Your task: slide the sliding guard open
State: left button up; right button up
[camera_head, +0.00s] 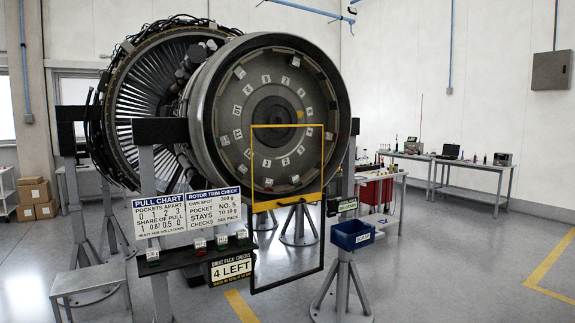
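The sliding guard (287,202) appears to be the yellow-edged panel in front of the round disc of the engine (273,115). Its thick yellow bar lies across the lower edge of the disc, and thin yellow edges rise over the disc's face. A thin black frame (251,262) continues below the yellow bar towards the floor. A small yellow piece (288,125) shows at the panel's top edge. I cannot tell whether the panel is clear or empty inside its edges. Neither of my grippers is in view.
A blue bin (352,235) stands on a grey pedestal right of the guard. A dark shelf (190,257) with several small boxes and signs stands to its left, with a grey stool (90,279) nearby. Workbenches (460,164) line the right wall. Floor at right is clear.

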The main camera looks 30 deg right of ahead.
aim_at(265, 206)
jog(key=i+l+z, duration=0.1)
jog(key=i+l, duration=1.05)
jog(key=i, duration=0.15)
